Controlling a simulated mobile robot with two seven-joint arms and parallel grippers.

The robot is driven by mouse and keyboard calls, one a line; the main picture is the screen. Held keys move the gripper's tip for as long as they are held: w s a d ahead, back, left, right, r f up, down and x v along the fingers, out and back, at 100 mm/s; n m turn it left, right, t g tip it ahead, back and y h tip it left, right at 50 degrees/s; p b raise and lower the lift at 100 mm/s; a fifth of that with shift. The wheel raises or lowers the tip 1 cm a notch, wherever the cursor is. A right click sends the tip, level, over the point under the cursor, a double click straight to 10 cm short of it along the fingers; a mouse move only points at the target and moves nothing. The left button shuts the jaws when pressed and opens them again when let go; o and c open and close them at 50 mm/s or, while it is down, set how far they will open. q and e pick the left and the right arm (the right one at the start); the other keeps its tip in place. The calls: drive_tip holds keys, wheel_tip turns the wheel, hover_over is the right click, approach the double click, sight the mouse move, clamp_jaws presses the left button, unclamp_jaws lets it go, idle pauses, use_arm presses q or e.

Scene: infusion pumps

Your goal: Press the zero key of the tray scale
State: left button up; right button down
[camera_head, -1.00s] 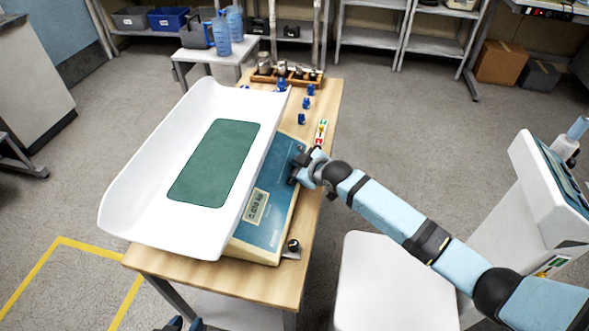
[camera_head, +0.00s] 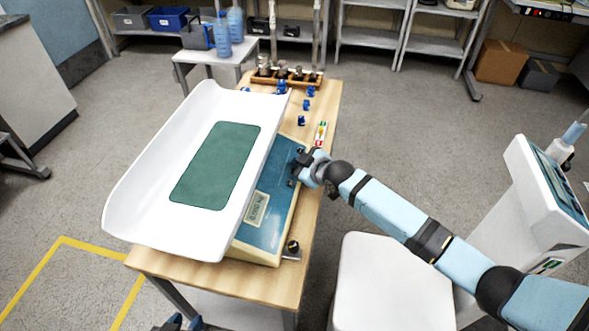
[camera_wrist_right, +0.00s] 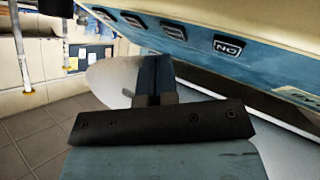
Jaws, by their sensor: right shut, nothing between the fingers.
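The tray scale has a white curved tray (camera_head: 160,160) with a green mat (camera_head: 216,164) and a blue key panel (camera_head: 268,225) on its right side. A small display (camera_head: 257,207) sits on the panel; I cannot read it surely. My right gripper (camera_head: 299,163) is shut and empty, at the panel's upper right edge. In the right wrist view its fingers (camera_wrist_right: 154,78) are together, below a row of keys. One key (camera_wrist_right: 228,47) reads "ON" upside down; the other labels are too small to read, so I cannot tell the zero key. A dark and blue part at the bottom seems to be my left gripper (camera_head: 178,323).
A wooden table (camera_head: 195,272) holds the scale. Several blue pieces (camera_head: 301,120) and a rack of weights (camera_head: 287,76) stand at its far end. A small red, yellow and green item (camera_head: 320,134) lies near the right gripper. A white stool-like surface (camera_head: 388,285) is to the right.

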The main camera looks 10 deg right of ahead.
drive_tip(key=shift+d+r+p, duration=0.1)
drive_tip(key=shift+r+p, duration=0.35)
drive_tip(key=shift+p, duration=0.05)
drive_tip(key=r+p, duration=0.1)
drive_tip(key=d+r+p, duration=0.1)
drive_tip(key=r+p, duration=0.1)
drive_tip(key=p, duration=0.1)
drive_tip(key=shift+s+d+r, duration=0.3)
drive_tip(key=shift+s+r, duration=0.05)
drive_tip(key=shift+s, duration=0.05)
